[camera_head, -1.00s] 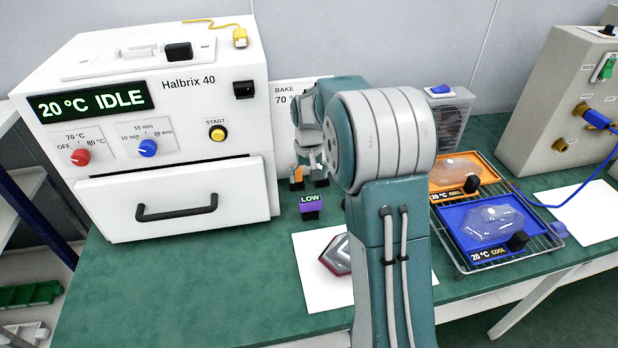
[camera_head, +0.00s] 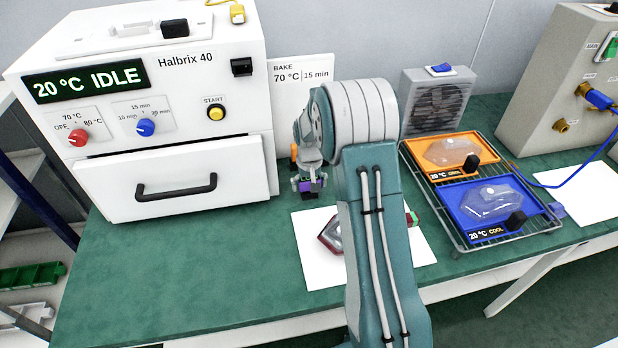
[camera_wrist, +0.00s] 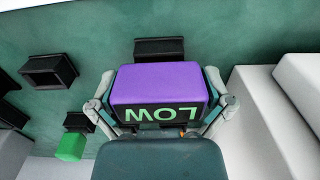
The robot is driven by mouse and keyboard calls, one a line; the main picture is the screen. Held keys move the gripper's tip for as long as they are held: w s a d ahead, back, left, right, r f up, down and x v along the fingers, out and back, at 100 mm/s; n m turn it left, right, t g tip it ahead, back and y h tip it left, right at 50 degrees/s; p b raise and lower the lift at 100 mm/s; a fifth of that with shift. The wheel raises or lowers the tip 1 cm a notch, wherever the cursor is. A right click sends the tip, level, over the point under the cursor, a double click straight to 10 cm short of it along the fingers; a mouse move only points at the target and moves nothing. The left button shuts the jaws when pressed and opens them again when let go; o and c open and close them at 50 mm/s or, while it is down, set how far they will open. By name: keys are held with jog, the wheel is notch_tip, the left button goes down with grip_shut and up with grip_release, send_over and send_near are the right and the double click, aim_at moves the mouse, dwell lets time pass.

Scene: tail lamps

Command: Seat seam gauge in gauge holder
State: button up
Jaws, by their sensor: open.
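The seam gauge appears to be the purple block (camera_wrist: 157,82) with a dark face reading LOW, upside down in the wrist view. In the head view only a small part of the purple block (camera_head: 306,186) shows beneath my gripper (camera_head: 308,184). In the wrist view my gripper (camera_wrist: 160,104) is open, with one finger on each side of the block. Whether the fingers touch it is unclear. Black hollow sockets, one behind the block (camera_wrist: 160,48) and one to the left (camera_wrist: 48,70), show on the green surface. I cannot tell which is the gauge holder.
A white oven (camera_head: 150,110) reading 20 °C IDLE stands left, drawer shut. A red-edged lamp (camera_head: 331,236) lies on a white sheet (camera_head: 312,268), partly behind my arm. A wire rack (camera_head: 462,243) with orange and blue trays is right. A green block (camera_wrist: 70,147) shows lower left.

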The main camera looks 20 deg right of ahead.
jog(key=shift+f, duration=0.1)
jog(key=c, duration=0.9)
jog(key=shift+c, duration=0.2)
jog(key=shift+r, duration=0.2)
jog(key=shift+r, duration=0.65)
jog(key=shift+r, duration=0.8)
jog(key=shift+r, duration=1.05)
